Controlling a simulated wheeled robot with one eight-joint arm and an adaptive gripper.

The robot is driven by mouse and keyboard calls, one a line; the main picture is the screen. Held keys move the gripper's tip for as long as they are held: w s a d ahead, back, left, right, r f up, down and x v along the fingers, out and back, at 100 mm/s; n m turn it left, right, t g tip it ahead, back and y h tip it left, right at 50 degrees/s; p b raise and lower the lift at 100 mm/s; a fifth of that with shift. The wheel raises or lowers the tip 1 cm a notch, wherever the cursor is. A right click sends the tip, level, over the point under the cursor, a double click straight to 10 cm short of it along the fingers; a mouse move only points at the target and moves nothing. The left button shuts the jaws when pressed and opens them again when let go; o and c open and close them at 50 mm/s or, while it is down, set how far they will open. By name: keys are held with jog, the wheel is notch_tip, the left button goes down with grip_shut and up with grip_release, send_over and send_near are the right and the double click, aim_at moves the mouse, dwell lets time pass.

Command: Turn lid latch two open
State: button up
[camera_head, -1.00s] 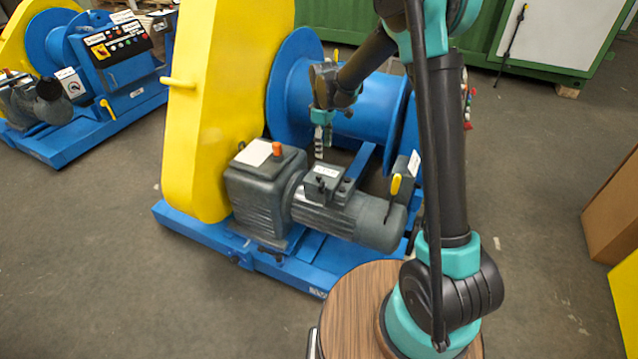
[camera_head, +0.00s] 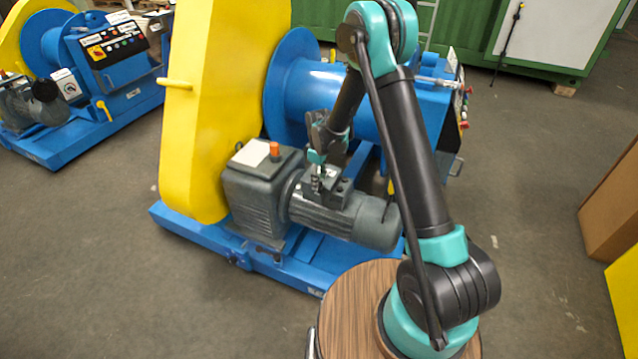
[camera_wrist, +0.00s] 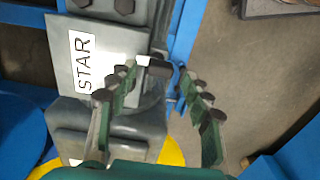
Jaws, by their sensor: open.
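In the wrist view a grey terminal box lid (camera_wrist: 62,50) carries a white label reading STAR. A small dark latch (camera_wrist: 155,67) with a pale end sits at the lid's edge. My gripper (camera_wrist: 157,72) is open, its two ribbed fingers pointing at the latch, with the latch between the fingertips. I cannot tell whether the fingers touch it, and no number on it is legible. In the head view my gripper (camera_head: 318,178) is low over the terminal box on the grey motor (camera_head: 350,219) and partly hides it.
The yellow guard (camera_head: 205,110) stands left of the motor and the blue drum (camera_head: 290,90) behind it. All sit on a blue base frame (camera_head: 270,262). A similar blue machine (camera_head: 100,65) is at far left. A cardboard box (camera_head: 612,210) stands at right.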

jog(key=shift+f, duration=1.1)
jog(key=shift+c, duration=0.6)
grip_shut()
